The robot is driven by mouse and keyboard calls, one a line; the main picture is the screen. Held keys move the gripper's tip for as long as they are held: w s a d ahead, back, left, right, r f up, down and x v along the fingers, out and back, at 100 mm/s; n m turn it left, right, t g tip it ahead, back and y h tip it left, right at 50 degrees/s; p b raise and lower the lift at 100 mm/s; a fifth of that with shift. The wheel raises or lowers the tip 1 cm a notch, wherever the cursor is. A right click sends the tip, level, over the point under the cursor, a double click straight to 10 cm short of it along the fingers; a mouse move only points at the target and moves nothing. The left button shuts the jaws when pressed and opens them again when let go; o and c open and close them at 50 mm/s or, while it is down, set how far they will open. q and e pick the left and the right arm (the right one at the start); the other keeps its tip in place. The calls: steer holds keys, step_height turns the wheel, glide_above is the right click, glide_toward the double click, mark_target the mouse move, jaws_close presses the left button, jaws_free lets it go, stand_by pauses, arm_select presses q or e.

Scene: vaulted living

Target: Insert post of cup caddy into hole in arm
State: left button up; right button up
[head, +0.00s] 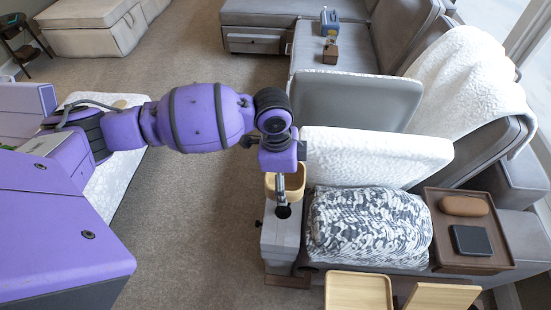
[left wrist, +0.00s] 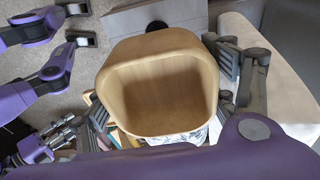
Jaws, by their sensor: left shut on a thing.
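The cup caddy (head: 296,181) is a light wooden, rounded-square cup. My left gripper (head: 282,182) is shut on it, and it hangs above the end of the grey sofa arm (head: 281,243). In the left wrist view the caddy (left wrist: 160,95) shows its hollow inside, with fingers at both sides. The round dark hole (head: 283,212) is in the top of the arm, just below the caddy in the head view. It also shows beyond the caddy's rim in the left wrist view (left wrist: 156,26). The caddy's post cannot be made out.
A grey-and-white patterned cushion (head: 368,228) lies right beside the arm, with a white back cushion (head: 375,155) behind it. A brown tray (head: 503,253) holds a brown case and a dark square item. A wooden tray (head: 358,292) is in front. Carpet (head: 205,225) is clear to the left.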

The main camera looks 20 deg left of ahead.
arm_select(q)
steer(key=shift+f+b, duration=0.3)
steer(key=shift+f, duration=2.85)
steer(key=o, duration=1.5)
steer(key=r, duration=0.4)
steer(key=a+r, duration=0.1)
steer(key=r, duration=0.7)
steer(key=shift+s+a, duration=0.2)
